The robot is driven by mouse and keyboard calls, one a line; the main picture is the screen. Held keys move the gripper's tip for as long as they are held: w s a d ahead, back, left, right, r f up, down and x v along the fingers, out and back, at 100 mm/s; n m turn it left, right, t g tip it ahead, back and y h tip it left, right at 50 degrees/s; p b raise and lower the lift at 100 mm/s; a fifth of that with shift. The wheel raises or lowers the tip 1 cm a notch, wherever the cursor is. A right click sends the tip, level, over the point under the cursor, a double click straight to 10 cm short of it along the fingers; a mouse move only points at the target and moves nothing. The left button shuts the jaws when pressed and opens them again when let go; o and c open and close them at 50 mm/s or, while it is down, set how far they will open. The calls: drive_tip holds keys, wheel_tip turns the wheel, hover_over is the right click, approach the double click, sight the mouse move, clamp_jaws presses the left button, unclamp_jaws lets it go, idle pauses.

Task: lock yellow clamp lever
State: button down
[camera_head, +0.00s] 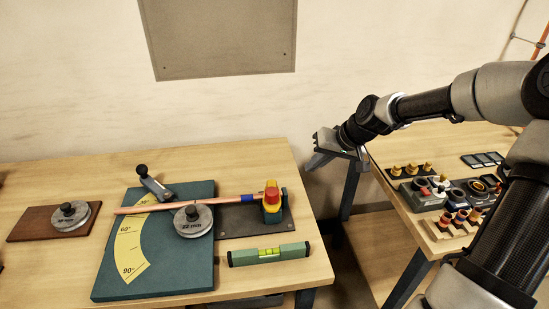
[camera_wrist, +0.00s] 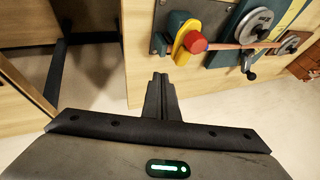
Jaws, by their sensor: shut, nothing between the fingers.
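The yellow clamp lever (camera_head: 271,205) with its red knob (camera_head: 270,191) sits at the right end of the copper pipe (camera_head: 145,208), on the bending fixture. In the wrist view the yellow lever (camera_wrist: 181,54) and red knob (camera_wrist: 195,42) show at upper centre. The lever's exact lock position is hard to tell. My gripper (camera_head: 320,160) is shut and empty, to the right of the lever and apart from it, over the gap between the tables. In the wrist view its closed fingers (camera_wrist: 160,82) are below and left of the lever, not touching it.
A teal board (camera_head: 115,270) bears a yellow angle scale (camera_head: 130,245) and a grey disc (camera_head: 193,221). A green spirit level (camera_head: 268,254) lies before the clamp. The right table (camera_head: 385,160) holds several fittings. The gap between tables is open.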

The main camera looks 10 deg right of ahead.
approach(272, 184)
drive_tip(key=w+d+f, duration=0.2)
drive_tip(key=d+f, duration=0.1)
drive_tip(key=f, duration=0.2)
drive_tip(key=a, duration=0.2)
drive_tip(key=shift+w+a+f, duration=0.2)
drive_tip(key=shift+a+f, duration=0.1)
drive_tip(key=shift+a, duration=0.1)
drive_tip(key=shift+a+f, duration=0.1)
drive_tip(key=shift+a, duration=0.35)
drive_tip(key=shift+w+a+f+b, duration=0.1)
drive_tip(key=shift+a+b, duration=0.1)
drive_tip(key=shift+a, duration=0.15)
drive_tip(key=shift+w+a+f+b, duration=0.1)
drive_tip(key=shift+w+a+b, duration=0.1)
drive_tip(key=shift+a, duration=0.1)
drive_tip(key=shift+r, duration=0.2)
drive_tip(key=shift+a, duration=0.1)
